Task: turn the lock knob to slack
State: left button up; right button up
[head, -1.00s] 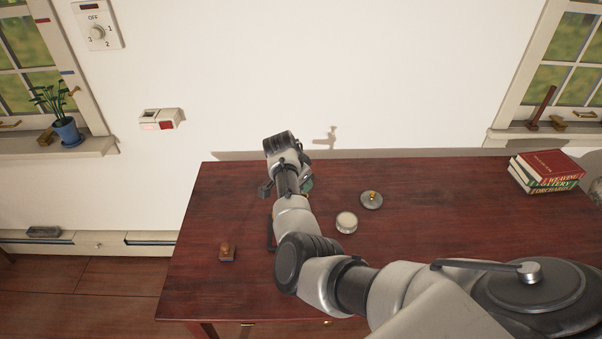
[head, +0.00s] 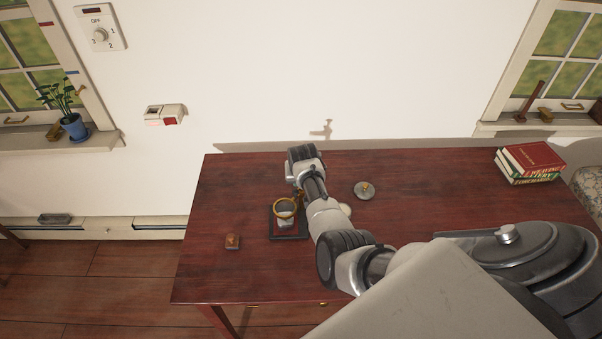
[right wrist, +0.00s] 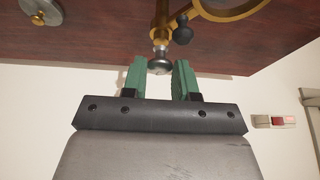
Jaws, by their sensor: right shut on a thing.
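A magnifier stand with a brass ring (head: 286,207) and a dark square base (head: 290,236) stands on the left part of the table, partly behind my right arm. In the right wrist view its brass post (right wrist: 161,20) ends in a round grey knob (right wrist: 160,65). A dark lobed knob (right wrist: 183,31) sits beside the post, near the ring. My right gripper (right wrist: 160,78) has green fingers and is shut on the round grey knob, with the lobed knob outside the fingers. In the head view my wrist hides the fingers. My left gripper is not in view.
A small wooden stamp (head: 232,241) lies left of the stand. A round metal lid (head: 364,190) with a brass knob and a pale pot (head: 346,209) are right of my arm. Books (head: 530,163) are at the table's right. The front left of the table (head: 230,280) is clear.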

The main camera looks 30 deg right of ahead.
jog(key=shift+d+r+n+t+y+p, duration=0.1)
jog(key=shift+n+t+y+p, duration=0.4)
jog(key=shift+n, duration=0.8)
jog(key=o, duration=0.9)
jog(key=shift+s+r+p, duration=0.2)
jog(key=shift+r+p, duration=0.1)
jog(key=shift+r, duration=0.15)
jog(key=v, duration=0.9)
jog(key=shift+r, duration=0.4)
